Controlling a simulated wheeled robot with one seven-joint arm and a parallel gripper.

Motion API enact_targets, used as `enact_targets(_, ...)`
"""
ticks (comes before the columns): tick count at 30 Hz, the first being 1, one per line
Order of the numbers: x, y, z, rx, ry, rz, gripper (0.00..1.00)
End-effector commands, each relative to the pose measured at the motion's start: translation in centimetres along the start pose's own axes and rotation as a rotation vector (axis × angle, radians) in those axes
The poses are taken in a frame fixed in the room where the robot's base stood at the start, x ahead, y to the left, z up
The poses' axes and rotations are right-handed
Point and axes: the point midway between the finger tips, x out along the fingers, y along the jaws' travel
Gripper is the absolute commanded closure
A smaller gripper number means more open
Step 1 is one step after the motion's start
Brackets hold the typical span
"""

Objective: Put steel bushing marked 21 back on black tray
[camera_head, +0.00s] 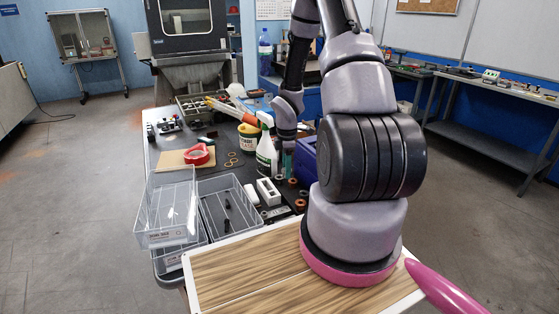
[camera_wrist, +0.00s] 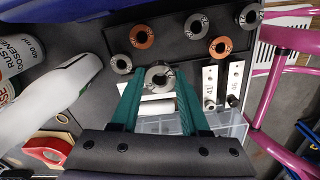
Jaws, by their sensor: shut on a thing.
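My gripper (camera_wrist: 160,82) shows in the wrist view, its two green fingers closed on a steel bushing (camera_wrist: 158,70). The marking on this bushing is too small to read for certain. In the wrist view, what looks like the black tray (camera_wrist: 175,48) lies just beyond the fingertips and bears several ring-shaped bushings, among them an orange one (camera_wrist: 142,36) and a steel one (camera_wrist: 197,25). I cannot tell whether the held bushing touches the tray. In the head view, my gripper (camera_head: 288,168) is partly hidden behind my arm, and the held bushing cannot be made out.
Clear plastic bins (camera_head: 168,218) stand at the bench's near left. A spray bottle (camera_head: 266,150) and a blue bin (camera_head: 306,162) stand close to my gripper. Red tape (camera_head: 198,154) lies left. Two marked metal bars (camera_wrist: 209,88) lie right of the fingers in the wrist view.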

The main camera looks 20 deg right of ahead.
Motion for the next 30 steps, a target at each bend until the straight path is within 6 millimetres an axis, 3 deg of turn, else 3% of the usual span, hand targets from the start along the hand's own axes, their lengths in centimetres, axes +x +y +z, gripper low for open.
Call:
enact_targets(18, 4.4, 0.0, 0.1, -0.020, 0.000, -0.001, 1.00)
enact_targets(30, 4.9, 0.0, 0.1, -0.019, 0.000, 0.000, 1.00)
